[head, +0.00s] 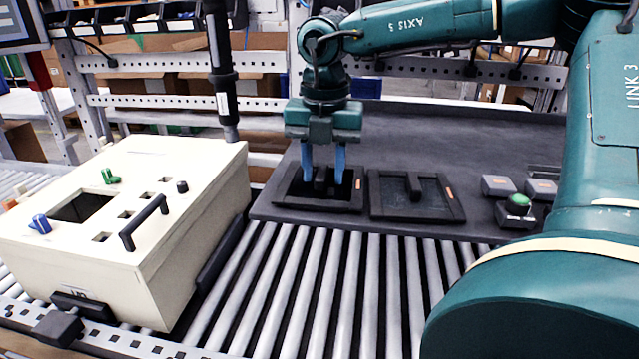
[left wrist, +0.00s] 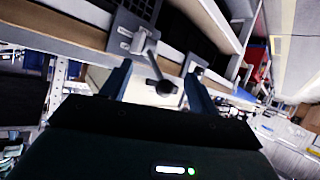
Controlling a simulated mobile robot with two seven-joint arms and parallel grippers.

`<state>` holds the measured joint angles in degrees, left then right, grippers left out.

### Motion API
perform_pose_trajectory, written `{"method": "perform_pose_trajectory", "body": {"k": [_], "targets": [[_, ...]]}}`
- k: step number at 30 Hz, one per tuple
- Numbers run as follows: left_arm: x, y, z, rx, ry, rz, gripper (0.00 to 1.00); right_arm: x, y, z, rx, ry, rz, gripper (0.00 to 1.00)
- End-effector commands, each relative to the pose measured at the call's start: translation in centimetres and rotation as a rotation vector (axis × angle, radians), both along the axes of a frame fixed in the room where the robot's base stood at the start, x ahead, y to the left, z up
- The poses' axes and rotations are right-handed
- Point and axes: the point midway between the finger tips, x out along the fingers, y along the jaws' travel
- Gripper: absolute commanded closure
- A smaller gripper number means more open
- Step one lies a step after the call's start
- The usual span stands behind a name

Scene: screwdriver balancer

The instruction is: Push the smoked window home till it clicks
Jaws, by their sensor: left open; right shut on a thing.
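A dark window panel with an upright black grip (head: 321,181) sits in a black frame (head: 300,203) on the grey table. My right gripper (head: 323,172) comes down from above, its two blue fingers shut on that grip. Whether the panel is flush in its frame or lifted I cannot tell. A second dark panel with a grip (head: 431,193) lies in a similar frame to its right. The cream box (head: 170,230) at the left has a dark rectangular opening (head: 82,206) in its top. My left gripper (left wrist: 157,82) is open and shows only in the left wrist view.
A screwdriver (head: 222,85) hangs upright behind the box. The box's top carries a black handle (head: 144,223), a green part (head: 110,176) and a blue knob (head: 40,224). Grey blocks and a green button (head: 518,200) stand at the right. Rollers (head: 320,290) lie clear in front.

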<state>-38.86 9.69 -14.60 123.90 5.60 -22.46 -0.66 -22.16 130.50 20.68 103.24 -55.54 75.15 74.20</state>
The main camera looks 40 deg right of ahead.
Motion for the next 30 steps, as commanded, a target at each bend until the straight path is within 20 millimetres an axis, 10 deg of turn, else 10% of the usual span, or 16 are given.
{"method": "perform_pose_trajectory", "body": {"k": [9, 30], "targets": [[-0.1, -0.1, -0.6, 0.0, 0.006, -0.003, 0.39, -0.6, 0.2, -1.8, 0.018, 0.033, -0.006, 1.0], [-0.2, -0.2, 1.9, 0.003, 0.008, -0.008, 0.39, -0.5, 0.2, 2.7, 0.009, 0.026, -0.002, 1.0]]}}
